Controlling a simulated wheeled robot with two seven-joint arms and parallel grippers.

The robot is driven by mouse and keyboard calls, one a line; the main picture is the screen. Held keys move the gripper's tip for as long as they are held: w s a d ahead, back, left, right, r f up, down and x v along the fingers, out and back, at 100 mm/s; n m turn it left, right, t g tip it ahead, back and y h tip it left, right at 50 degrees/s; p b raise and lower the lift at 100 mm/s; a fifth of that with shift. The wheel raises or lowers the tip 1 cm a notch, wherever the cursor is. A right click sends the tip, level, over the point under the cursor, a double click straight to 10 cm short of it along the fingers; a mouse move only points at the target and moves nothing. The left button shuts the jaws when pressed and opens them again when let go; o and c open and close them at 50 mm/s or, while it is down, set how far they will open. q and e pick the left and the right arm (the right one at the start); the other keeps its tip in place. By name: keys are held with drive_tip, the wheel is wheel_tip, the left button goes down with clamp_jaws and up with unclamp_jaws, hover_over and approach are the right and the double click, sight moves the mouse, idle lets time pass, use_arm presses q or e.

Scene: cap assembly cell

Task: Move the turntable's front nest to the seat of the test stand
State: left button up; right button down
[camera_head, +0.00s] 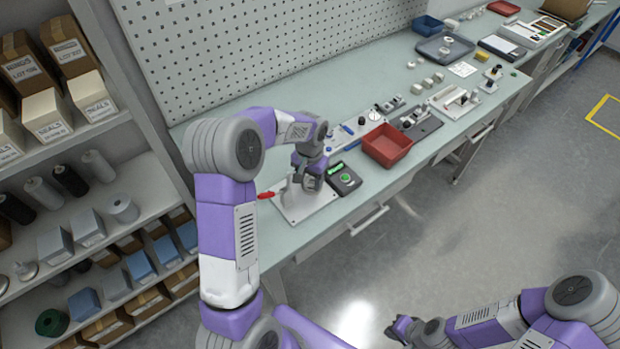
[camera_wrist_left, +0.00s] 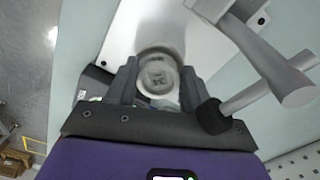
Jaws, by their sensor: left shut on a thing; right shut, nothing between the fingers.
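My left gripper (camera_head: 312,184) is over the white base plate (camera_head: 300,211) of the test stand, at the near left end of the bench. In the left wrist view its fingers (camera_wrist_left: 157,88) are shut on a round, pale grey part (camera_wrist_left: 157,72) with a recessed face. A pale cylinder lies behind the part; I cannot tell whether the part touches it. The stand's grey lever (camera_wrist_left: 262,62) passes beside the right finger, and its red handle (camera_head: 266,195) shows in the head view. My right gripper (camera_head: 396,328) is shut and empty, away from the bench. I cannot identify the turntable for certain.
A black box with a green button (camera_head: 345,179) stands just right of the stand. A red bin (camera_head: 387,146) and several small fixtures sit further along the bench. A pegboard (camera_head: 260,50) backs it. Shelves of boxes fill the left. The floor in front is clear.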

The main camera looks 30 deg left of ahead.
use_arm(q)
drive_tip(key=shift+f, duration=0.45)
idle(0.3)
drive_tip(key=o, duration=1.1)
drive_tip(key=shift+r, duration=0.1)
wheel_tip(320, 180, up, 8)
drive_tip(key=shift+f+p, duration=0.25)
drive_tip(key=shift+p, duration=0.2)
drive_tip(key=shift+r, duration=0.1)
